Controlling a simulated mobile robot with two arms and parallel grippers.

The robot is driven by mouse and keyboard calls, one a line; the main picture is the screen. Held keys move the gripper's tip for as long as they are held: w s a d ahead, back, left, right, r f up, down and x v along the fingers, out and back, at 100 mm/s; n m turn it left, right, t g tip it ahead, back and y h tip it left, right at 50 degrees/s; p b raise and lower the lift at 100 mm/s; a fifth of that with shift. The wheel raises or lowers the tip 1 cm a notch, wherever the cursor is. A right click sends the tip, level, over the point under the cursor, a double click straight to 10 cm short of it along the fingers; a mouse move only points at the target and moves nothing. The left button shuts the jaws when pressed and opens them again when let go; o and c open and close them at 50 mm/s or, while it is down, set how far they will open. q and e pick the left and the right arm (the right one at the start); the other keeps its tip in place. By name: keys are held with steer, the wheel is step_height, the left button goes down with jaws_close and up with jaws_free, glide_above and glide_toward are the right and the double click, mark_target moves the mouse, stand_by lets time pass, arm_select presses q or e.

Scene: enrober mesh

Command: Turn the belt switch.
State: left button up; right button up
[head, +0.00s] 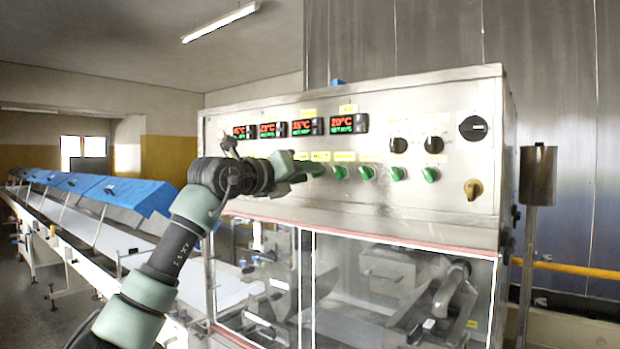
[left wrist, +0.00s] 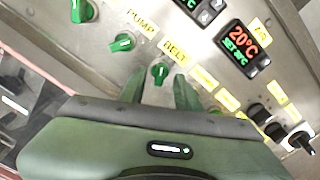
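The belt switch (left wrist: 160,72) is a small green knob under the yellow BELT label (left wrist: 175,50) in the left wrist view. My left gripper (left wrist: 159,84) is open, with one finger on each side of the knob's lower part in the picture. I cannot tell whether the fingers touch it. In the head view my left gripper (head: 306,170) reaches the panel front (head: 262,151) from the left and hides part of the switch row; I cannot pick out the belt switch there. My right gripper is in neither view.
Other green knobs (head: 367,172) continue to the right of the gripper. The pump knob (left wrist: 122,42) is close beside the belt switch. Black dials (head: 433,145) and red displays (head: 348,124) sit higher. Below is a glazed enclosure (head: 400,290); a conveyor (head: 120,255) runs left.

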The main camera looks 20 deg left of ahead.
arm_select(q)
steer(key=b+v, duration=0.2)
steer(key=v, duration=0.4)
